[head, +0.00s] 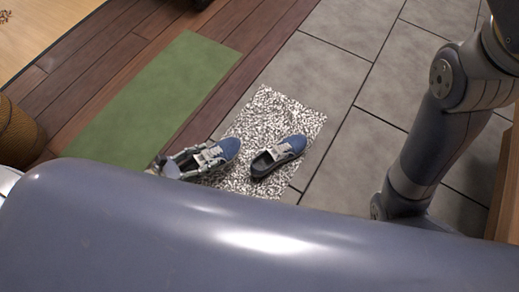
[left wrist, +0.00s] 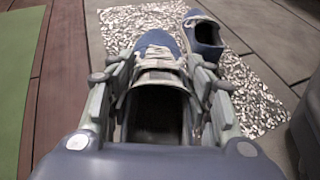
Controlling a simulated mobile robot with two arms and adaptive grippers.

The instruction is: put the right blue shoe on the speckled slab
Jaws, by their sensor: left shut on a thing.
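Two blue shoes with pale laces show. One blue shoe (head: 228,147) is between the fingers of my left gripper (head: 203,157), at the left edge of the speckled slab (head: 262,108). My left gripper also shows in the left wrist view (left wrist: 158,72), shut on this shoe (left wrist: 158,42) from both sides near the laces. Its toe points over the slab; I cannot tell whether the sole touches it. The other blue shoe (head: 280,153) sits upright on the right part of the slab, apart from the held one. My right gripper is not in view.
A green mat (head: 160,95) lies on the dark wooden boards to the left. Grey floor tiles (head: 320,70) surround the slab's far and right sides and are clear. A woven basket-like object (head: 18,135) stands at the left edge.

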